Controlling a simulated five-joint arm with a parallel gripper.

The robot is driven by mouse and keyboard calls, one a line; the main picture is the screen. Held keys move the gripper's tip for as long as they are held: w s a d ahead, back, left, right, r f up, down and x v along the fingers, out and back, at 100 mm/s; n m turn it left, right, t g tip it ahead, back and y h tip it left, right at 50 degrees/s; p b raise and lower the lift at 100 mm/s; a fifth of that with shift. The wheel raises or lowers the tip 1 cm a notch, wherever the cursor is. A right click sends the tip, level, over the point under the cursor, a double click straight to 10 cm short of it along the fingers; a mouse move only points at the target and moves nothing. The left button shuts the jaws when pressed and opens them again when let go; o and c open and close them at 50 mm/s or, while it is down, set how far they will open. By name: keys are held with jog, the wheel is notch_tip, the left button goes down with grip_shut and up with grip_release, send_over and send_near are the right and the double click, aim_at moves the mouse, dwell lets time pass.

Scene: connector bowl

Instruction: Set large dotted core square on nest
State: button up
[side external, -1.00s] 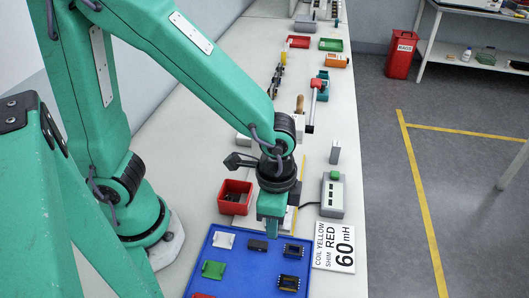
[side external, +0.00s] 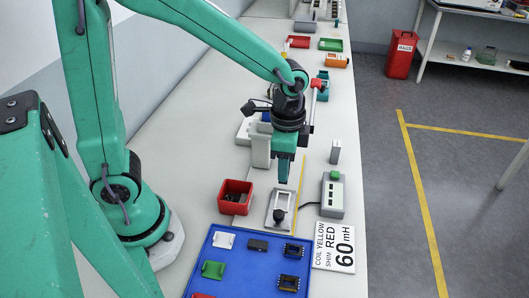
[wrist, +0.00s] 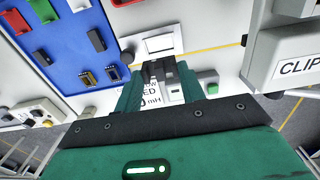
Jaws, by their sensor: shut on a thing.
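My gripper (side external: 284,180) is shut on a dark grey piece (wrist: 157,70), which shows between the green fingers in the wrist view. The fingers hide much of it, and I cannot make out dots on it. A light grey plate with a pale rectangular window and a black knob, which looks like the nest (side external: 284,198), lies on the bench just below my gripper. It also shows in the wrist view (wrist: 178,36), just beyond the fingertips. The held piece is above the plate, apart from it in the side view.
A blue tray (side external: 228,268) with several coloured and dark parts lies nearer the camera. A red bin (side external: 236,190) stands left of the plate, a grey box with a green button (side external: 333,200) right. A lettered card (side external: 334,262) lies beside the tray. A grey block (side external: 261,151) stands behind.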

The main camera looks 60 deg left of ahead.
jog(key=shift+f, duration=0.3)
send_over(282, 202)
jog(key=shift+f, duration=3.95)
jog(key=shift+f, duration=0.1)
jog(key=o, duration=1.1)
jog(key=shift+c, duration=0.2)
jog(key=shift+r, duration=3.9)
